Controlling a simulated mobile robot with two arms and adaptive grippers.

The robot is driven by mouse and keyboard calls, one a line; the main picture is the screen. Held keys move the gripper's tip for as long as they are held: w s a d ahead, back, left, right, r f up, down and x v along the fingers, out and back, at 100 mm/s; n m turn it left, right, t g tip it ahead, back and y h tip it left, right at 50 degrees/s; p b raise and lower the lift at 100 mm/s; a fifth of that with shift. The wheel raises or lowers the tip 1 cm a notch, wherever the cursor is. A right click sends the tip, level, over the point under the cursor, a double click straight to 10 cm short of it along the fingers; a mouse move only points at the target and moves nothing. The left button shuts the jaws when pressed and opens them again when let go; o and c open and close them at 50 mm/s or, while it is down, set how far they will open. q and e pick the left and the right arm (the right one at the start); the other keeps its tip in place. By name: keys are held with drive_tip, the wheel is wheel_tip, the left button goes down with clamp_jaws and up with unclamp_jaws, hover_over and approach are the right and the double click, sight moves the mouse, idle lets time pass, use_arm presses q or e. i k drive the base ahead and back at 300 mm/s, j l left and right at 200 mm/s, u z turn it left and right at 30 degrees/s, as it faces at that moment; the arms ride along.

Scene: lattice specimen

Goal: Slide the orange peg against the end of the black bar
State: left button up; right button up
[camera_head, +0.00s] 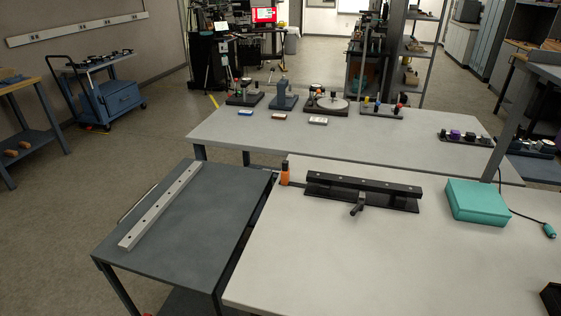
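The orange peg (284,175), with a dark top, stands upright at the back left corner of the white table. The black bar (363,184) lies on a black base (395,204) on the same table, running left to right, with small holes along it. A grey handle (357,206) sticks out from its front. The peg is just left of the bar's left end, with a small gap visible between them.
A teal box (477,201) with a black cable sits right of the bar. A dark object (551,297) is at the lower right corner. A grey table (190,235) with a long pale bar (162,205) stands at left. The white table's front (370,265) is clear.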

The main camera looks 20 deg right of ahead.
sight(285, 173)
drive_tip(key=i+j, duration=0.3)
drive_tip(key=j, duration=0.2)
drive_tip(key=i+j, duration=0.3)
drive_tip(key=j, duration=0.15)
